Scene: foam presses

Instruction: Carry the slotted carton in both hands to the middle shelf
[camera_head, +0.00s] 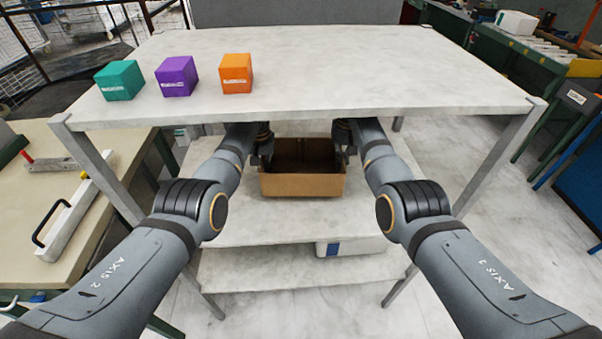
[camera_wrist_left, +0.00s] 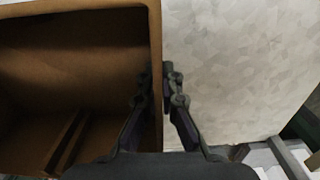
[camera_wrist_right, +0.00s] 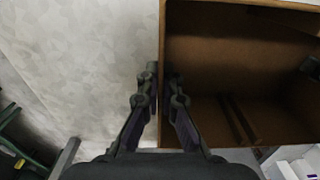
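The open brown carton (camera_head: 302,185) is level at the middle shelf (camera_head: 262,226), under the table top. I cannot tell for sure whether its bottom touches the shelf. My left gripper (camera_head: 262,150) is at its left wall, with one finger inside and one outside; the wall shows between the fingers in the left wrist view (camera_wrist_left: 157,85). My right gripper (camera_head: 344,148) straddles the right wall the same way, also seen in the right wrist view (camera_wrist_right: 160,85). Both look closed on the carton. Narrow strips show on the carton's floor, which looks empty otherwise.
The white top board (camera_head: 330,80) lies above my forearms and bears a teal cube (camera_head: 119,81), a purple cube (camera_head: 176,77) and an orange cube (camera_head: 236,74). A white box (camera_head: 355,246) sits on the bottom shelf (camera_head: 262,275). A workbench (camera_head: 100,220) stands left.

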